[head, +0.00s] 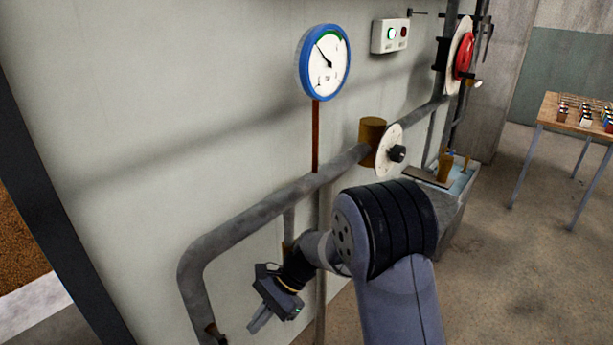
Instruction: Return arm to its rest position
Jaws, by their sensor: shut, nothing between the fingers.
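My arm reaches up from the bottom of the head view and bends over to the left. My gripper (258,326) hangs at its end, pointing down and left, with its fingers together and nothing between them. It is in front of the pale wall, to the right of the grey pipe's lower bend (193,268). The gap between the gripper and the wall cannot be judged from this view.
A blue-rimmed gauge (324,62) and a white box with a lit button (390,36) are on the wall. A round white dial (390,151) with a black knob and a red wheel (464,55) sit along the pipework. A basin (447,205) and a wooden table (550,118) stand right.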

